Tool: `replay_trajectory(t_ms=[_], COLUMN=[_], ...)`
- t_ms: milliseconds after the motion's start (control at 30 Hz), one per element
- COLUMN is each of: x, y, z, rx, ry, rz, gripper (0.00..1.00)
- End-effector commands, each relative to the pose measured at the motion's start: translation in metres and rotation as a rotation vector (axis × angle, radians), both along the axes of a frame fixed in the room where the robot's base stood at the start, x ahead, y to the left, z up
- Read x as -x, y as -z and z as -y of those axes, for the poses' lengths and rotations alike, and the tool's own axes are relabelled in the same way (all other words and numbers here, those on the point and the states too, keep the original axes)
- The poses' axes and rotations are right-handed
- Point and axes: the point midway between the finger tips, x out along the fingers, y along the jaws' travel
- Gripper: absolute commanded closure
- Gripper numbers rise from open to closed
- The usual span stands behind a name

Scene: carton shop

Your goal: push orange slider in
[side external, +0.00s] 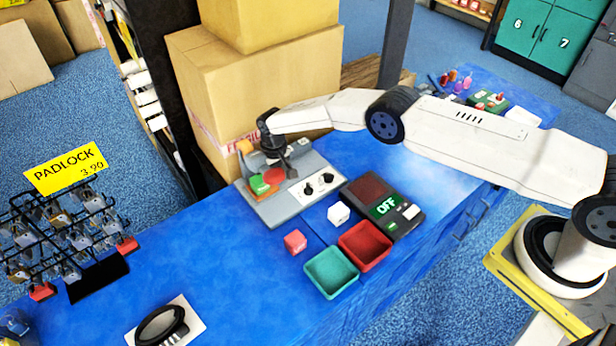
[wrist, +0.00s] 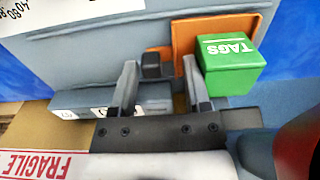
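The orange slider (wrist: 186,36) is an angled orange piece on a grey device (wrist: 100,45). A green block marked TAGS (wrist: 228,66) sits against it in the wrist view. A dark grey block (wrist: 156,66) stands in front of the orange strip. My gripper (wrist: 160,78) is open, with one finger on each side of this dark block; I cannot tell whether they touch it. The right finger is close to the green block. In the side view my gripper (side external: 283,166) is low over the device (side external: 290,205), beside the orange piece (side external: 273,176) and green block (side external: 260,186).
Large cartons (side external: 270,80) stand close behind the device.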

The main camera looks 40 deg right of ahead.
Motion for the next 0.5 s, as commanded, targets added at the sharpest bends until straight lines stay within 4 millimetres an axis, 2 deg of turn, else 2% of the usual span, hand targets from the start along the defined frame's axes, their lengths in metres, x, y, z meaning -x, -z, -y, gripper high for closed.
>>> replay_trajectory(t_ms=[500], x=[-0.0007], y=[-0.0055], z=[0.0031], rx=[0.003], ry=[0.002], rz=[-0.001], gripper=[0.38])
